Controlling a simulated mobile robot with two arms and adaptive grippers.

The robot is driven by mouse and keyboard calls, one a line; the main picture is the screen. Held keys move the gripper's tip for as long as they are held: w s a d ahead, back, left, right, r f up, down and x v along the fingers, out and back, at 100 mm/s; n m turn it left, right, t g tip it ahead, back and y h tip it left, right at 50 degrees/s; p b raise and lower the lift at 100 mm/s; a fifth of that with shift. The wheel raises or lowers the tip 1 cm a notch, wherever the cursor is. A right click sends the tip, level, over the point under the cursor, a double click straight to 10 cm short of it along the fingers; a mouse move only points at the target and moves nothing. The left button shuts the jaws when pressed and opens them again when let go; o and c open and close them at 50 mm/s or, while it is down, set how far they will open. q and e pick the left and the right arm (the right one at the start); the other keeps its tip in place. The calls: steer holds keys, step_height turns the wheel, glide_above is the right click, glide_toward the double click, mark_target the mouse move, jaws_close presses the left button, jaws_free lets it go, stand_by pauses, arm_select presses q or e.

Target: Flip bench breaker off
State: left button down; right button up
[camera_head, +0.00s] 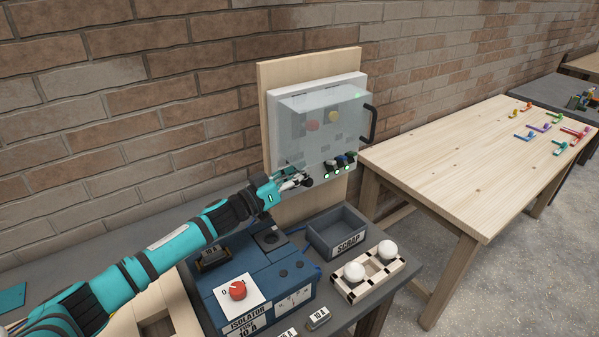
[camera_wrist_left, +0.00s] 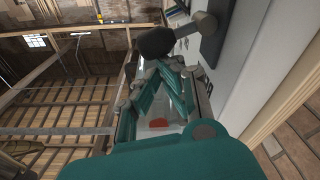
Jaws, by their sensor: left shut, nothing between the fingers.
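A pale breaker panel (camera_head: 288,155) with a clear cover (camera_head: 300,115) is mounted on a wooden board against the brick wall. My left gripper (camera_head: 299,181) is shut and empty at the panel's lower left edge, left of that row. A dark rounded knob (camera_head: 308,182) shows right at its fingertips. In the left wrist view a black knob (camera_wrist_left: 157,42) on a grey stem is just beyond my teal fingers; contact is unclear.
Below the panel stand a blue isolator box (camera_head: 232,290) with a red knob (camera_head: 237,290), a grey scrap bin (camera_head: 336,232) and a wooden rack (camera_head: 372,280) with two white balls. A black handle (camera_head: 371,124) juts from the cover's right side. A wooden table (camera_head: 470,165) stands at right.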

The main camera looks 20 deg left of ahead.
arm_select(q)
steer(key=f+m+b, duration=0.1)
steer(key=m, duration=0.2)
steer(key=s+d+f+m+g+h+b, duration=0.1)
steer(key=m, duration=0.2)
steer(key=d+f+m+b, duration=0.1)
steer(key=f+m, duration=0.1)
steer(key=m, duration=0.1)
steer(key=shift+s+m, duration=0.25)
steer(key=shift+m, duration=0.15)
steer(key=shift+f, duration=0.1)
stand_by(0.5)
